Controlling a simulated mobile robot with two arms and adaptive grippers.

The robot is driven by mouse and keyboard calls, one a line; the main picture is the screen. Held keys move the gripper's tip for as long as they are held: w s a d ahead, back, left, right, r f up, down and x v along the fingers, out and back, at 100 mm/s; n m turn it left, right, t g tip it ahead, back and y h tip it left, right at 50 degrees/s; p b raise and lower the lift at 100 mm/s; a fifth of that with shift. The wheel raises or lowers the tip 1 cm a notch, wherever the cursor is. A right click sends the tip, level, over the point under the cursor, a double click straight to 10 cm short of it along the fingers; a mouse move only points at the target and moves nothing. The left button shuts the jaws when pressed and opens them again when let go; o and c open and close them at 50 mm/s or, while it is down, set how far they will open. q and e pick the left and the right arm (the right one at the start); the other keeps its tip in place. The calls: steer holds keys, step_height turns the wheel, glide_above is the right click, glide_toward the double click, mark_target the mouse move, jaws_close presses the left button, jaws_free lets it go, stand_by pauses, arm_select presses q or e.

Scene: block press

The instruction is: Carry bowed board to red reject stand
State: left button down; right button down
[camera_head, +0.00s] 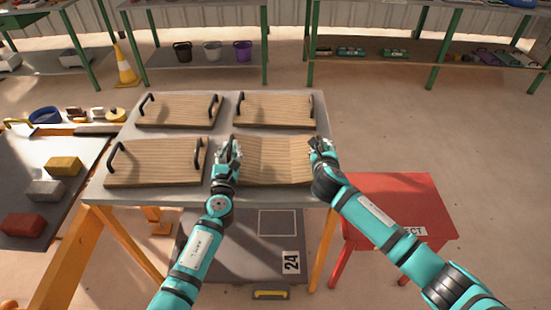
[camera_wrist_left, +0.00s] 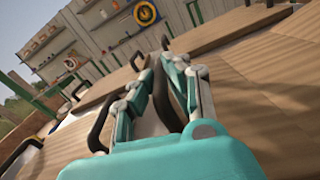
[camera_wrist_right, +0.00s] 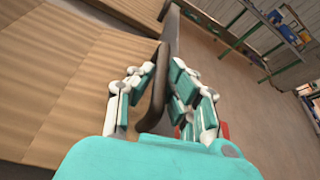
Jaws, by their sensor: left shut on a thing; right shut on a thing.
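The bowed board (camera_head: 272,160) is pale striped wood, sagging in the middle, at the front right of the grey table (camera_head: 222,115). My left gripper (camera_head: 228,150) is shut on its left handle; in the left wrist view the dark handle is between the fingers (camera_wrist_left: 168,95). My right gripper (camera_head: 321,147) is shut on its right handle, also seen in the right wrist view (camera_wrist_right: 160,90). I cannot tell whether the board touches the table. The red reject stand (camera_head: 395,190) is right of the table, its label partly hidden by my right arm.
Three flat boards with dark handles lie on the table: back left (camera_head: 178,110), back right (camera_head: 273,110), front left (camera_head: 158,163). A side bench (camera_head: 70,145) with coloured blocks is at left. Floor right of the table, behind the stand, is clear.

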arm_select(q)
steer(key=shift+r, duration=0.1)
arm_select(e)
steer(key=shift+r, duration=0.1)
